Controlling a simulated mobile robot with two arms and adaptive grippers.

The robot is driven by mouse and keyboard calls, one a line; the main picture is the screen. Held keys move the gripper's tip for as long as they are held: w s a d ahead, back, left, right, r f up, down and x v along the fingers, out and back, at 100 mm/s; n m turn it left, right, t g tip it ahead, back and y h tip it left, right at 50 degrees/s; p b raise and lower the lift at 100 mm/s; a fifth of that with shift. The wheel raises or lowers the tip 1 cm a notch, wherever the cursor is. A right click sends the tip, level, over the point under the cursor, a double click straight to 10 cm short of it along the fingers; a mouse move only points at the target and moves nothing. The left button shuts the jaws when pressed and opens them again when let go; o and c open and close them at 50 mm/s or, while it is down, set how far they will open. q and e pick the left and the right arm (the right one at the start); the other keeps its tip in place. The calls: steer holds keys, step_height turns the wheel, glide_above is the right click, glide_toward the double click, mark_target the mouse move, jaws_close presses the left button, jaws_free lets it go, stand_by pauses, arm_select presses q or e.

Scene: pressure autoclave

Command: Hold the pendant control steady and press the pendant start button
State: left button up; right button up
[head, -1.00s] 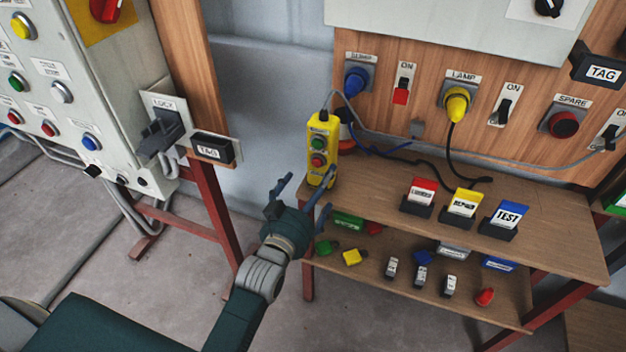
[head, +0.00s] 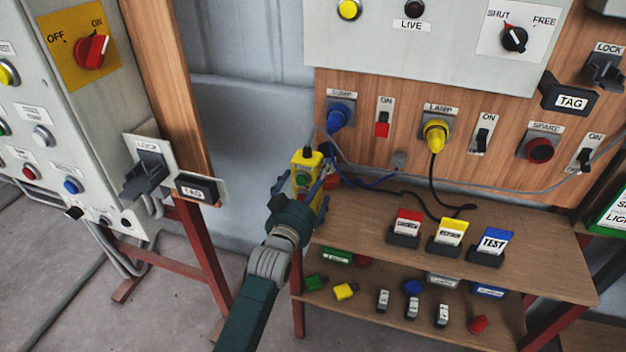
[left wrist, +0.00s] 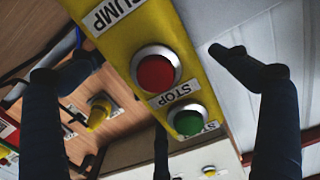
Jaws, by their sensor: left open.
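The yellow pendant control (head: 307,160) stands upright at the left end of the wooden bench, with its cable at its top. In the head view my left gripper (head: 299,192) is in front of it, fingers spread around its sides and covering its lower part. In the left wrist view the pendant (left wrist: 135,45) lies between my open fingers, apart from them as far as I can see. The red stop button (left wrist: 156,70) and the green start button (left wrist: 188,121) both show there. My right gripper is not in view.
The bench (head: 365,215) carries red, yellow and blue tag stands (head: 447,237). Its lower shelf holds several small padlocks and blocks. A socket board (head: 370,75) with plugs and cables stands behind. A grey control cabinet (head: 85,130) and a lock switch (head: 150,170) are at the left.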

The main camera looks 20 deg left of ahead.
arm_select(q)
steer(key=shift+w, duration=0.1)
steer(key=c, duration=1.5)
steer(key=shift+c, duration=0.7)
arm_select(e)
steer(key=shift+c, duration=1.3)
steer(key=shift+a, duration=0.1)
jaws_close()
